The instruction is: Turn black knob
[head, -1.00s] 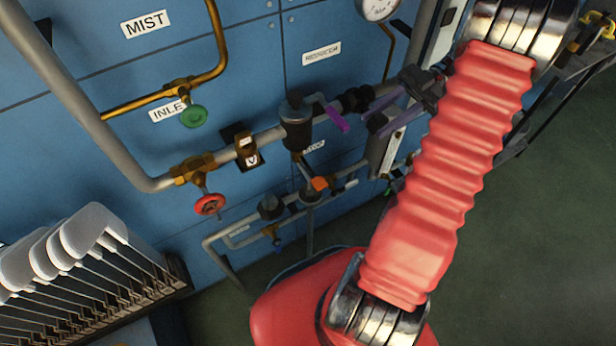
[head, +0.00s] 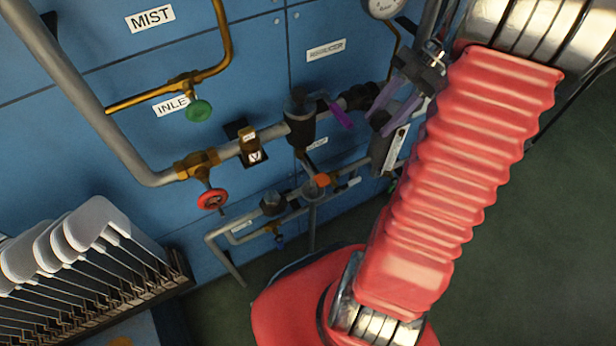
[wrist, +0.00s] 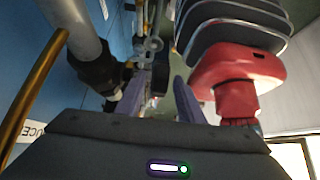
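A black ribbed fitting that looks like the black knob (head: 358,97) sits on the grey pipe at the blue panel, just left of my gripper (head: 378,120) in the head view. It also appears as a dark rounded shape (wrist: 98,74) left of the fingers in the wrist view. My gripper (wrist: 160,78) has two purple-grey fingers held apart with a gap between them, and nothing shows gripped. The fingers look close to the fitting but beside it, not around it. I cannot tell whether they touch it.
A black valve body (head: 300,118) with a purple lever (head: 341,114) is left of the fitting. A red handwheel (head: 211,199), a green handwheel (head: 199,110) and an orange handle (head: 321,180) are nearby. A white-paddled rack (head: 90,225) stands lower left. Dark floor is open at right.

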